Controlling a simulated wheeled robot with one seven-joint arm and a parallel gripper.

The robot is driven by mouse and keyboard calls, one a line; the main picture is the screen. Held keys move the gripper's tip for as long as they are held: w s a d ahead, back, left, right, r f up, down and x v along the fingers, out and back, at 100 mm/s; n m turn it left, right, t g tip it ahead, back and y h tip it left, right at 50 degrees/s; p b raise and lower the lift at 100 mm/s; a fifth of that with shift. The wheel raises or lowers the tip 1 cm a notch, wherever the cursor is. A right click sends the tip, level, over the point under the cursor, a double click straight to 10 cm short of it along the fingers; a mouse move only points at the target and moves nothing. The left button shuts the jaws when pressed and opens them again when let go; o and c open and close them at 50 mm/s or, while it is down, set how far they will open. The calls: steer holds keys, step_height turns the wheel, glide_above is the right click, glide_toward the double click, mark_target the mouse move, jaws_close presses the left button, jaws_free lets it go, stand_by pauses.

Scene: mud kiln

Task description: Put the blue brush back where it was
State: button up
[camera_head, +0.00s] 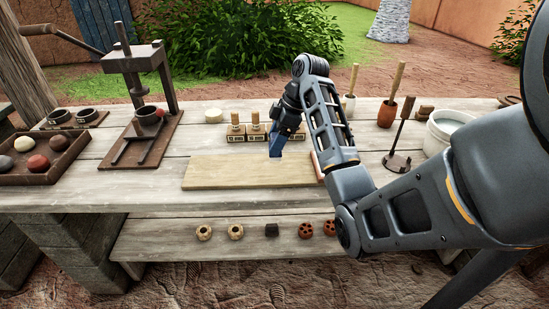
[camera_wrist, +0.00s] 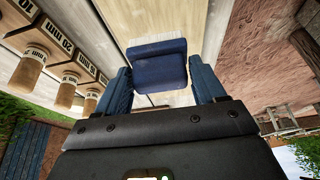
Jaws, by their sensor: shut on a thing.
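My gripper (camera_head: 277,148) is above the pale wooden board (camera_head: 225,172) on the workbench, pointing down. It is shut on a blue block-shaped thing, taken to be the blue brush (camera_wrist: 160,66), which shows between the two fingers (camera_wrist: 162,90) in the wrist view. In the head view only a small blue part shows below the fingers, just over the board. I cannot tell whether it touches the board.
Several wooden-handled labelled blocks (camera_head: 236,133) stand just behind the board. A pale cup (camera_head: 348,104) and a brown cup (camera_head: 387,114) with sticks, a dark stand (camera_head: 398,161) and a bucket (camera_head: 437,139) are to the right. A press (camera_head: 139,62) and a ball tray (camera_head: 20,178) are left.

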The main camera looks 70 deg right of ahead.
steer(key=shift+w+a+f, duration=0.15)
steer(key=shift+a, duration=0.05)
steer(key=shift+f, duration=1.95)
steer(key=shift+f, duration=0.2)
steer(key=o, duration=1)
steer(key=shift+r, duration=0.1)
steer(key=p+v, duration=0.6)
steer(key=v, duration=0.6)
